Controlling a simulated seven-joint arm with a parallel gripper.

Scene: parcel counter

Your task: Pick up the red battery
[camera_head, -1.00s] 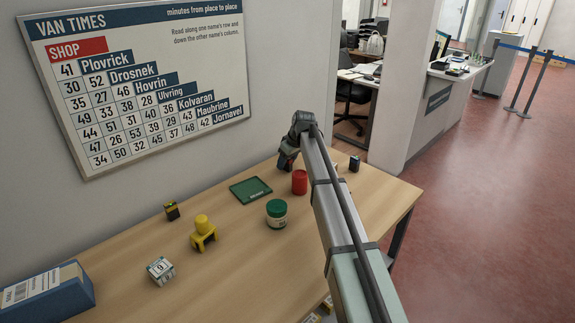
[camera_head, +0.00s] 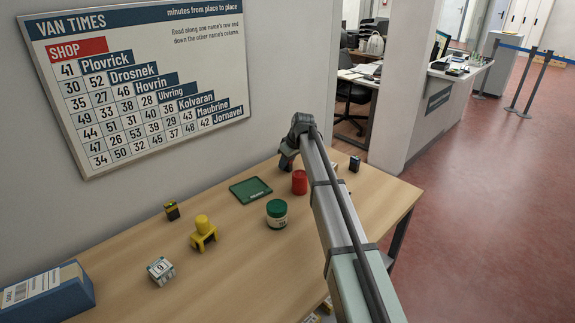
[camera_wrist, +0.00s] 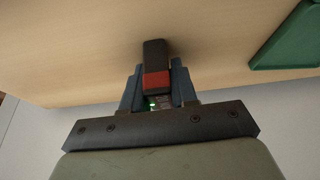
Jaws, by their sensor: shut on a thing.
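The red battery (camera_wrist: 155,80), a dark block with a red band, sits between the two fingers of my gripper (camera_wrist: 158,88) in the wrist view. The fingers are shut on its sides. Its dark end points away from the gripper towards the table surface; I cannot tell whether it touches the table. In the head view my gripper (camera_head: 287,160) is at the far side of the table near the wall, and the battery is hard to make out there.
The wooden table (camera_head: 130,265) holds a green tray (camera_head: 250,190), a red cylinder (camera_head: 299,182), a green-lidded jar (camera_head: 276,213), a yellow stand (camera_head: 203,233), a white block (camera_head: 161,270), a blue box (camera_head: 45,293) and dark batteries at left (camera_head: 171,210) and right (camera_head: 354,163). The front middle is clear.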

